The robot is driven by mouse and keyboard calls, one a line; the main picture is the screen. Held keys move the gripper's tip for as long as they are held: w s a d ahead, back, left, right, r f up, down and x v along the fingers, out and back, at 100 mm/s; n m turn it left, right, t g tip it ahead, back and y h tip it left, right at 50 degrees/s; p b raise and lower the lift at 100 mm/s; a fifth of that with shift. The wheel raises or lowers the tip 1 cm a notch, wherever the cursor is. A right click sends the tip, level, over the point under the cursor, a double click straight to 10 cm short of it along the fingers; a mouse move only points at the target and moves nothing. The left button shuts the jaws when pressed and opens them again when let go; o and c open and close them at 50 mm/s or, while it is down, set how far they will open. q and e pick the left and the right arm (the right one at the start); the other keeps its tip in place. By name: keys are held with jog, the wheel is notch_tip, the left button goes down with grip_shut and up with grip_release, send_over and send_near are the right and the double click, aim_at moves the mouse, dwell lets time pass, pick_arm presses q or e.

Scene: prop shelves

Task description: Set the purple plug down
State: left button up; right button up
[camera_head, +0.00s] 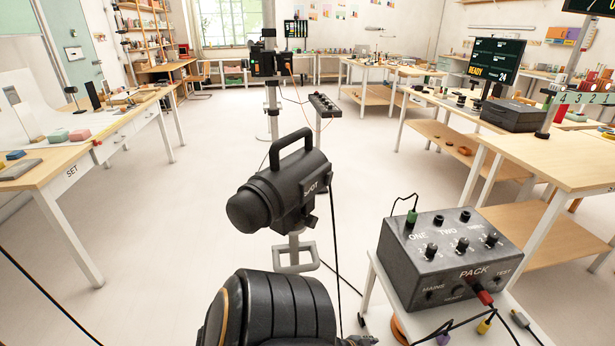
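The purple plug (442,336) lies on the small white table (540,331) at the bottom edge of the view, below the pack. A dark cable runs from it. No gripper is seen touching the visible part of the plug. The grey pack (435,270) stands on the same table, with sockets marked ONE and TWO, a third socket, knobs and switches. A green plug (411,217) is in socket ONE. A red plug (484,295) is at the pack's front. Neither of my grippers can be made out.
A yellow plug (485,325) and a grey plug (518,319) lie near the purple one among cables. A black spot lamp (285,190) stands left of the pack. A large black ribbed body (285,308) fills the bottom centre. The floor (160,240) at left is clear.

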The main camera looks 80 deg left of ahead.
pick_arm(q)
jog(key=s+d+f+g, duration=0.4)
jog(key=s+f+g, duration=0.1)
jog(key=s+f, duration=0.9)
jog(key=s+d+f+g, duration=0.2)
jog(key=s+d+f, duration=0.1)
jog(key=s, duration=0.3)
jog(key=s+d+f+g, duration=0.1)
jog(key=s+d+f, duration=0.2)
jog(key=s, duration=0.3)
jog(key=shift+s+d+g, duration=0.2)
jog(key=shift+d+g, duration=0.2)
jog(key=shift+d, duration=0.45)
notch_tip(320, 180, up, 8)
jog(key=p, duration=0.8)
